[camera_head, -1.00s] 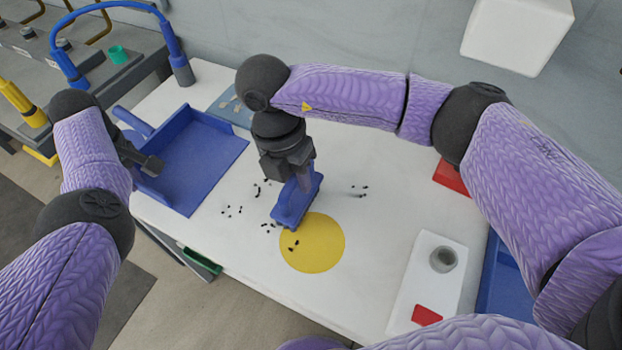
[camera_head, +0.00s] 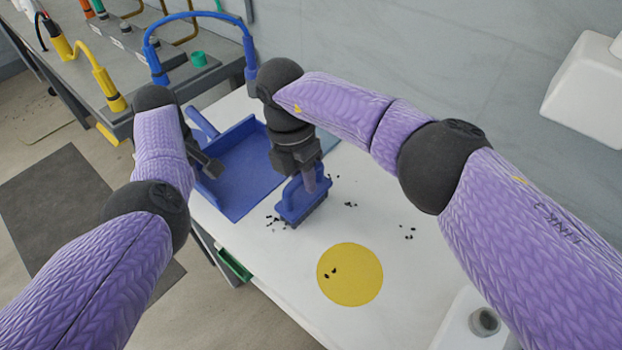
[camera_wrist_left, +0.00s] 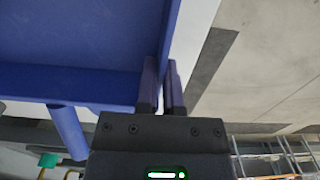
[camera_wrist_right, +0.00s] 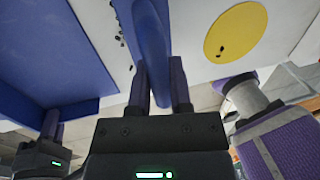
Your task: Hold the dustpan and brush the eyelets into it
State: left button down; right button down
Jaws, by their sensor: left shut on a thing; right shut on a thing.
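The blue dustpan (camera_head: 245,172) lies on the white table with its open side toward the brush. My left gripper (camera_head: 212,170) is shut on the dustpan's side wall, which also shows in the left wrist view (camera_wrist_left: 70,60). My right gripper (camera_head: 308,180) is shut on the handle of the blue brush (camera_head: 300,206), bristles down on or close to the table, just right of the dustpan. In the right wrist view the brush (camera_wrist_right: 152,45) runs between the fingers. Small black eyelets (camera_head: 276,222) lie by the brush's left end. More eyelets (camera_head: 408,232) lie to its right, and a few on the yellow disc (camera_head: 350,285).
A grey cup (camera_head: 484,321) stands on a white block at the lower right. A grey bench (camera_head: 130,65) with blue and yellow fixtures stands at the back left. A white box (camera_head: 590,85) is at the upper right. The table around the yellow disc is open.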

notch_tip(320, 180, up, 6)
dwell(0.5)
jog(key=shift+d, duration=0.15)
jog(key=s+d+n, duration=0.2)
jog(key=s+d, duration=0.2)
jog(key=d, duration=0.6)
jog(key=s+d+n, duration=0.1)
jog(key=s+d, duration=0.3)
jog(key=d, duration=0.7)
jog(key=f, duration=0.6)
jog(key=shift+a, duration=0.25)
jog(key=shift+w+a, duration=0.1)
